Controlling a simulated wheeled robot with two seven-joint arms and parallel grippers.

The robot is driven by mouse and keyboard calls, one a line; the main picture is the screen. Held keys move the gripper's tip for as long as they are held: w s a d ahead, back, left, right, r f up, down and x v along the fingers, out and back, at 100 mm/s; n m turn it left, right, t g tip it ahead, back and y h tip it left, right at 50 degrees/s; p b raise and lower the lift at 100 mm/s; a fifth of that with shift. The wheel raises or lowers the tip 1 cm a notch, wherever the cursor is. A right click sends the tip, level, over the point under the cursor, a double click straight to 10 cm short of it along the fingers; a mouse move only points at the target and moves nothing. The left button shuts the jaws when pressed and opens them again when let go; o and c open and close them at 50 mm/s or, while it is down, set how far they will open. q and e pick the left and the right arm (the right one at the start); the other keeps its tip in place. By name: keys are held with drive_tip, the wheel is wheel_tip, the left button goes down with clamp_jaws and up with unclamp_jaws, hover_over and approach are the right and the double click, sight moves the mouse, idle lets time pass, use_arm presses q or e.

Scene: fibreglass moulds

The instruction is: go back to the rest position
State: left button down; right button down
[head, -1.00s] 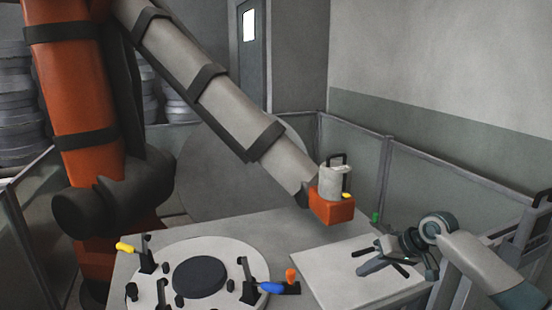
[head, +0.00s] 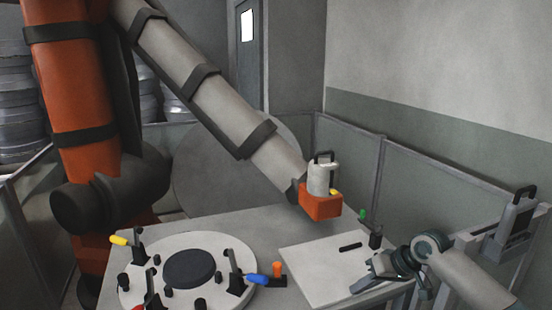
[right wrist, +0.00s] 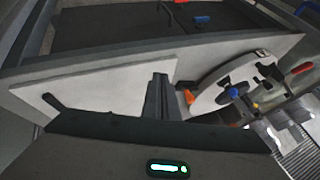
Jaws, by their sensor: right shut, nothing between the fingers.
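My right gripper (head: 368,278) is over the near right part of the white board (head: 310,272), reaching in from the right. Its fingers (right wrist: 158,98) are together and empty in the right wrist view. My left gripper is not in the head view.
A round white mould plate (head: 215,244) with a dark disc (head: 190,268) and coloured clamp handles (head: 257,279) sits on the grey table (head: 265,220). A large orange and grey robot arm (head: 215,95) reaches over it with an orange tool (head: 321,206). A black bar (head: 350,247) and black block (head: 376,237) lie by the board.

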drive_tip(key=s+a+f+n+h, duration=0.1)
drive_tip(key=s+a+f, duration=0.4)
drive_tip(key=s+f, duration=0.5)
drive_tip(key=s+a+f+n, duration=0.1)
drive_tip(key=s+a+f, duration=0.3)
drive_tip(key=s+f, duration=0.55)
drive_tip(key=s+d+m+h, duration=0.15)
drive_tip(key=s+d, duration=0.35)
drive_tip(key=s, duration=0.8)
drive_tip(key=s+d+m+h, duration=0.1)
drive_tip(key=s+d+h, duration=0.25)
drive_tip(key=s, duration=0.95)
wheel_tip(320, 180, down, 28)
drive_tip(key=g, duration=0.2)
drive_tip(key=s+d+f, duration=0.1)
drive_tip(key=s+f, duration=0.7)
drive_tip(key=s, duration=0.1)
drive_tip(key=s+d+f+g, duration=0.1)
drive_tip(key=s+d+f, duration=0.1)
drive_tip(key=s+f, duration=0.7)
drive_tip(key=shift+s+d+f, duration=0.25)
drive_tip(key=shift+s+f, duration=0.05)
drive_tip(key=shift+s, duration=0.05)
